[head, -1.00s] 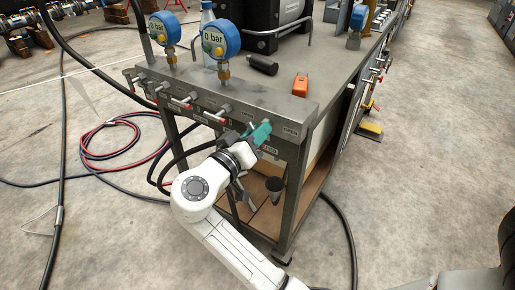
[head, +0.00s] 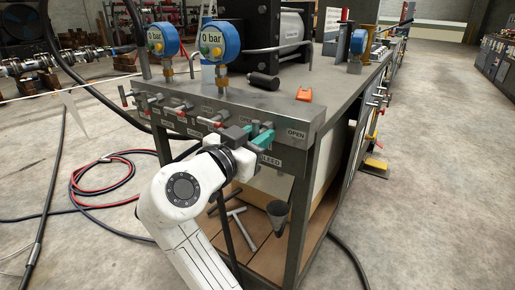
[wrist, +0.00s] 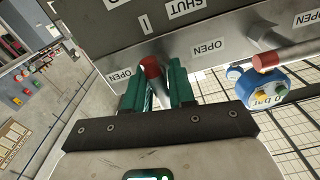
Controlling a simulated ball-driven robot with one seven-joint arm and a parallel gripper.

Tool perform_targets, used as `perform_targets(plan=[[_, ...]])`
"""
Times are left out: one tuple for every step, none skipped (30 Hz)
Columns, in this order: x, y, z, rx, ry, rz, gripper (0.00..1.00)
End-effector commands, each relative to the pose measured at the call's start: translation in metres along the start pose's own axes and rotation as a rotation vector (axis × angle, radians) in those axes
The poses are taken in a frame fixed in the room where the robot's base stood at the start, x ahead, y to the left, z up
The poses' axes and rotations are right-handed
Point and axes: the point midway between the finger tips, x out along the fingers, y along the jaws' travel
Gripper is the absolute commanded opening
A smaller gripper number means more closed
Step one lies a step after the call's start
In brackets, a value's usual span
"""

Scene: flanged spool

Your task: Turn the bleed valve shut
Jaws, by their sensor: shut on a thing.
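My gripper (head: 262,137) has teal fingers and is at the front right corner of the bench's valve panel, just above the BLEED label (head: 270,160). In the wrist view the fingers are closed around a grey valve lever with a red tip (wrist: 151,67), which I take as the bleed valve handle. Its red end shows between the fingers. In the head view my fingers hide this handle. An OPEN label (head: 296,134) is right of the fingers. The wrist view also shows a SHUT label (wrist: 184,7) on the panel. I cannot tell the handle's exact angle.
Several other red-tipped levers (head: 183,108) line the panel to the left. Two blue gauges reading 0 bar, one of them the right gauge (head: 219,40), stand above it. An orange object (head: 304,94) lies on the bench top. A grey funnel (head: 277,212) is below the panel. Hoses lie on the floor.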

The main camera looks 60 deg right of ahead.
Motion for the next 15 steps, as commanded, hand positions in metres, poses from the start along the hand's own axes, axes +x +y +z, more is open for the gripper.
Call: perform_targets(plan=[[-0.0004,0.0003,0.0021,0.017,0.0,-0.001,0.0],[-0.0004,0.0002,0.0018,0.024,0.0,-0.001,0.0],[-0.0004,0.0001,0.0013,0.032,0.0,-0.001,0.0],[-0.0004,0.0001,0.0009,0.038,0.0,-0.001,0.0],[-0.0004,0.0,0.0005,0.043,0.0,-0.001,0.0],[-0.0005,-0.0001,0.0001,0.047,0.0,-0.001,0.0],[-0.0005,-0.0002,-0.0003,0.05,0.0,-0.001,0.0],[-0.0005,-0.0002,-0.0006,0.052,0.0,-0.001,0.0],[-0.0005,-0.0003,-0.0009,0.054,0.001,-0.002,0.0],[-0.0005,-0.0003,-0.0011,0.055,0.001,-0.002,0.0],[-0.0005,-0.0004,-0.0013,0.055,0.001,-0.002,0.0],[-0.0005,-0.0004,-0.0015,0.055,0.001,-0.002,0.0],[-0.0005,-0.0004,-0.0016,0.055,0.001,-0.002,0.0],[-0.0006,-0.0005,-0.0017,0.055,0.001,-0.002,0.0],[-0.0006,-0.0005,-0.0018,0.055,0.001,-0.002,0.0]])
